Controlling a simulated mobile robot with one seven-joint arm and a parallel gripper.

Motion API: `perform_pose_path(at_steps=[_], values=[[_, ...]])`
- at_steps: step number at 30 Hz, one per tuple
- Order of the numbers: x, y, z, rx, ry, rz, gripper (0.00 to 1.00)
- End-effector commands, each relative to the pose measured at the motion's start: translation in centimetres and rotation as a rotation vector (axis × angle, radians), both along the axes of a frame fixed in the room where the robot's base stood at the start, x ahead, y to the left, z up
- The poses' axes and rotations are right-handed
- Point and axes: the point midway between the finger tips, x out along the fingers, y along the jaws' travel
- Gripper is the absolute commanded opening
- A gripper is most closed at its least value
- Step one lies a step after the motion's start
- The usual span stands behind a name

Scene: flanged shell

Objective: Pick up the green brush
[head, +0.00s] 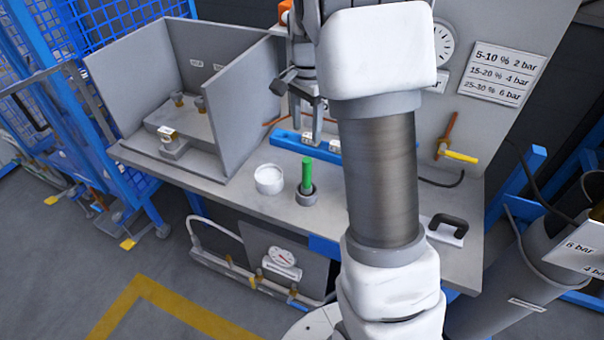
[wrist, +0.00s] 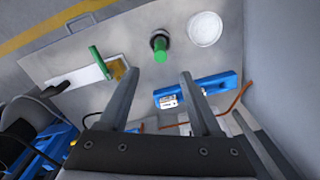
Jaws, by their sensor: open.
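A green rod-like handle (head: 307,173) stands upright in a small dark grey cup (head: 306,195) on the grey bench; it also shows in the wrist view (wrist: 160,47). A second green piece (wrist: 97,60) with a tan, bristle-like block (wrist: 118,68) beside it shows in the wrist view, by a white plate; my arm seems to hide it in the head view. I cannot tell for certain which is the brush. My gripper (head: 305,122) is open and empty above the bench, behind the cup in the head view. Its two fingers (wrist: 160,74) are apart, with nothing between them.
A white round tub (head: 269,179) stands left of the cup. A blue bar (head: 290,141) lies behind. A grey open booth (head: 240,100) is at left. A black handle (head: 448,222) and a yellow-handled valve (head: 461,156) are at right. The bench front-left is clear.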

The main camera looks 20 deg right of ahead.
Motion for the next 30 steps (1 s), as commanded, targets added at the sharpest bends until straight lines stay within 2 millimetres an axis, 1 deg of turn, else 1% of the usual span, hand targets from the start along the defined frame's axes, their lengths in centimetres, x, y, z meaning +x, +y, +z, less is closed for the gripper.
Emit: perform_pose_path(at_steps=[1,12,16,23,30], values=[[-0.1,0.0,-1.0,0.001,0.007,-0.001,0.65],[-0.2,0.0,-8.8,0.001,0.006,0.002,0.65],[-0.1,0.0,-10.6,0.001,0.004,0.002,0.65],[0.0,-0.1,-12.0,0.001,0.004,0.002,0.65],[0.2,-0.5,-15.3,0.001,0.005,0.002,0.65]])
